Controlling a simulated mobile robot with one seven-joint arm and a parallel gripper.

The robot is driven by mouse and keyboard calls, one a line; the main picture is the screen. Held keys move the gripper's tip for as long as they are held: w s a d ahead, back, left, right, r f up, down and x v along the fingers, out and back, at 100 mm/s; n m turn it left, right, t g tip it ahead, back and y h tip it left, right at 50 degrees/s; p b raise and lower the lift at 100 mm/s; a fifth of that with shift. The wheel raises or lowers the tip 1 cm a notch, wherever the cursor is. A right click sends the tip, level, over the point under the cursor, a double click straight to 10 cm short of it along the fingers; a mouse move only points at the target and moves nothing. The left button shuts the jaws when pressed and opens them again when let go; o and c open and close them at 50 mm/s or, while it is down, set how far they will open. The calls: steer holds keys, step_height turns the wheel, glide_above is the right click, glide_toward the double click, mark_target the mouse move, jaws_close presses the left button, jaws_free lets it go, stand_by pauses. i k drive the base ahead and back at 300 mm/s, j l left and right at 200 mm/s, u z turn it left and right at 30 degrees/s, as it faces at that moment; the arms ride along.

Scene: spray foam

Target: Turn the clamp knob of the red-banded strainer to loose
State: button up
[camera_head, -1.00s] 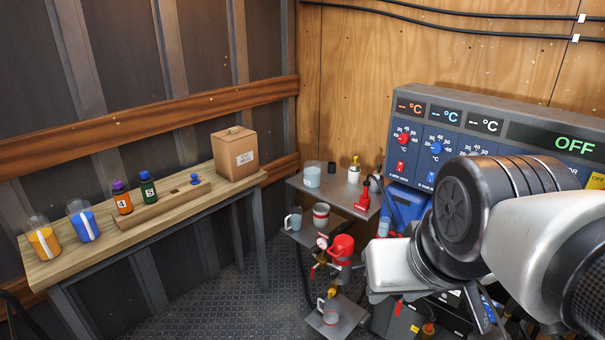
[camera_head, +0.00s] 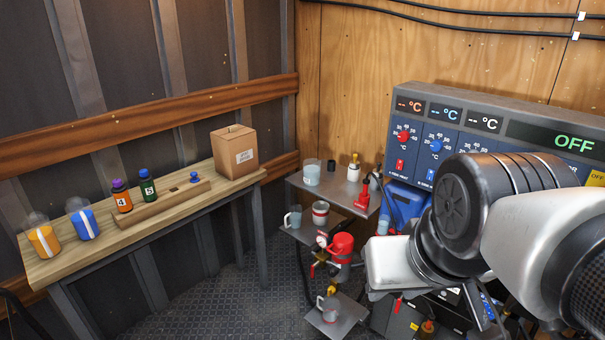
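A red-topped fitting (camera_head: 341,246) with a grey lower body stands in the middle of the view, left of my arm. A round white-faced gauge (camera_head: 322,240) and a brass and red part (camera_head: 319,264) are at its left side. It may be the red-banded strainer, but its clamp knob cannot be made out for certain. A grey cup with a red band (camera_head: 320,213) stands just above it on a small shelf. The white housing at my arm's end (camera_head: 388,263) is right of the fitting, apart from it in the picture. My fingers are not clearly visible.
A grey shelf (camera_head: 338,188) holds a beaker, a small bottle and a red tool. A metal jug (camera_head: 328,308) stands on a low plate. The control panel (camera_head: 480,130) reads OFF. A wooden bench (camera_head: 150,232) with bottles and a box is at left; floor between is clear.

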mark_target(333, 271)
steer(key=k+l, duration=0.1)
steer(key=i, duration=0.2)
steer(key=i+j+z, duration=0.3)
steer(key=i, duration=0.15)
steer(key=i+j+z, duration=0.25)
steer(key=i+j, duration=0.15)
steer(key=z, duration=0.75)
steer(key=i+j, duration=0.05)
